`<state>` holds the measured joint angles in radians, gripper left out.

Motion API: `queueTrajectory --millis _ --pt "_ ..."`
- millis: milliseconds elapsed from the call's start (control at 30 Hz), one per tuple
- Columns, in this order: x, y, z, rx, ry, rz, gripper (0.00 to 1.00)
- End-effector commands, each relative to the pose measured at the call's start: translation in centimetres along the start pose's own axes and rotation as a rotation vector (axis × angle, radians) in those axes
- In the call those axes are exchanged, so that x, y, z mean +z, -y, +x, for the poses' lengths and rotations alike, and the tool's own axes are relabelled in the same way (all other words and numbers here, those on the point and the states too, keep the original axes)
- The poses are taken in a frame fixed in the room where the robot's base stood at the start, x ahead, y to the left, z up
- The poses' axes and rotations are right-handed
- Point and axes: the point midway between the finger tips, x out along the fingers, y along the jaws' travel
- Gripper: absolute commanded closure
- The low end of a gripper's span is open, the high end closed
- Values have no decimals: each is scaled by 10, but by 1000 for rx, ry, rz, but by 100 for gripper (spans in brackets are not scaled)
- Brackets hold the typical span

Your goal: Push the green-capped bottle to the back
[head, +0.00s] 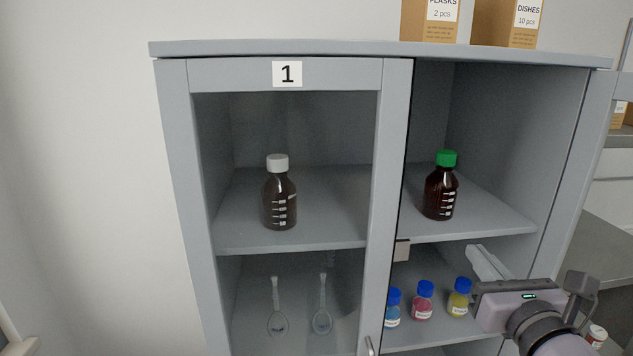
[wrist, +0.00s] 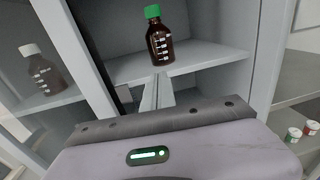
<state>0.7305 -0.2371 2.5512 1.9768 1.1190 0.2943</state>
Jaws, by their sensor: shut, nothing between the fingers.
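The green-capped bottle (head: 441,195) is dark brown with white marks and stands upright on the upper shelf (head: 490,219) in the right, open half of the cabinet. It also shows in the wrist view (wrist: 159,45), straight beyond my fingers. My gripper (head: 478,254) is shut and empty, in front of the cabinet, lower than the bottle and to its right in the head view. In the wrist view the fingertips (wrist: 158,78) appear just below the bottle, near the shelf's front edge. I see no contact with the bottle.
A white-capped brown bottle (head: 279,200) stands behind the left door (head: 393,130), which is shut. The open right door (head: 590,150) is at the right. Shelf room is free behind the green-capped bottle.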

Motion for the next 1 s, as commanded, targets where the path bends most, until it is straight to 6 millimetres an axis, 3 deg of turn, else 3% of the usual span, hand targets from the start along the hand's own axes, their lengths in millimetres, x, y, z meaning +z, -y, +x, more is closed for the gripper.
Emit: queueTrajectory --millis 267,700,1000 --pt "7 -2 40 6 -7 5 100" --pt "-2 -3 124 5 -2 -5 100" --pt "-2 -3 138 4 -1 -5 100"
